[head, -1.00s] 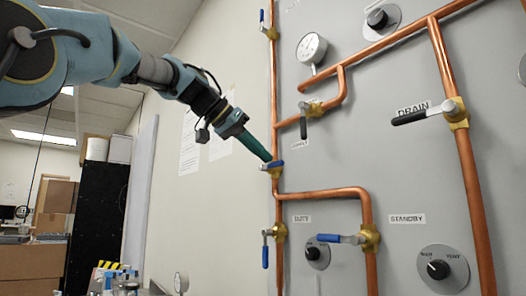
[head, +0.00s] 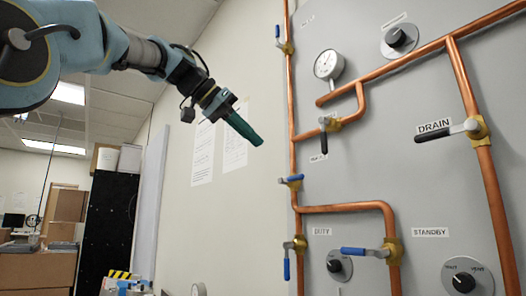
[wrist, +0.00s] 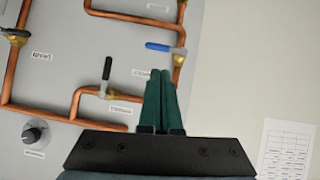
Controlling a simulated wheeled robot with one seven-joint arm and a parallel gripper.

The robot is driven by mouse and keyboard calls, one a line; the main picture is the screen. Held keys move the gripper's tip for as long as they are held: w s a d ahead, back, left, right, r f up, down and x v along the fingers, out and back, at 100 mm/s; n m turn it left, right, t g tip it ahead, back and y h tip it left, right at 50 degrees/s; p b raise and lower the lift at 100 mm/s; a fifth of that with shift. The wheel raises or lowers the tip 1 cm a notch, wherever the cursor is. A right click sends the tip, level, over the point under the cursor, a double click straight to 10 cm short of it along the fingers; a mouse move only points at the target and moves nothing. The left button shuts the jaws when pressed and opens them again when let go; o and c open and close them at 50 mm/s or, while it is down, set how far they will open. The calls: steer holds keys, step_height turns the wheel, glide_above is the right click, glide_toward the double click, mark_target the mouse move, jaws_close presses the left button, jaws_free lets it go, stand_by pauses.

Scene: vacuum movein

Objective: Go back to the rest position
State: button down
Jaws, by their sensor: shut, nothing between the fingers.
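My gripper (head: 256,142) has long green fingers and is shut and empty. In the head view it points down and right in free air, left of the grey panel (head: 400,180) and clear of the pipes. The nearest valve is a blue-handled one (head: 291,180) on the left vertical copper pipe, below and right of the fingertips, with a gap between. The closed fingers also show in the wrist view (wrist: 163,74), where the blue-handled valve (wrist: 163,47) appears just beyond the tips.
The panel carries copper pipes, a gauge (head: 328,66), knobs (head: 400,37) and a black-handled drain valve (head: 448,131). Papers (head: 203,153) hang on the wall behind my gripper. A black cabinet (head: 103,230) and boxes (head: 40,270) stand at left. Air left of the panel is free.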

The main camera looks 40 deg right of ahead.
steer(key=shift+v, duration=1.55)
steer(key=shift+s, duration=0.1)
steer(key=w+a+f+n+t+y, duration=0.2)
steer(key=w+a+f+n, duration=0.15)
steer(key=w+f, duration=0.45)
steer(key=w+a+f+n+t+y, duration=0.15)
steer(key=w+f+n, duration=0.25)
steer(key=w+f, duration=0.45)
steer(key=w+a+f+n+y, duration=0.1)
steer(key=a+f+n, duration=0.1)
steer(key=a+f, duration=0.45)
steer(key=w+a+f+n+y, duration=0.2)
steer(key=a+f, duration=0.2)
steer(key=f, duration=0.6)
steer(key=s+a+f+n+y, duration=0.2)
steer(key=a+f+n, duration=0.1)
steer(key=a+f, duration=1)
steer(key=s+a+f+n+y, duration=0.2)
steer(key=s+a+f, duration=0.9)
steer(key=a+f, duration=0.1)
steer(key=shift+s+f+p, duration=0.3)
steer(key=shift+s, duration=0.05)
steer(key=shift+g+y, duration=0.25)
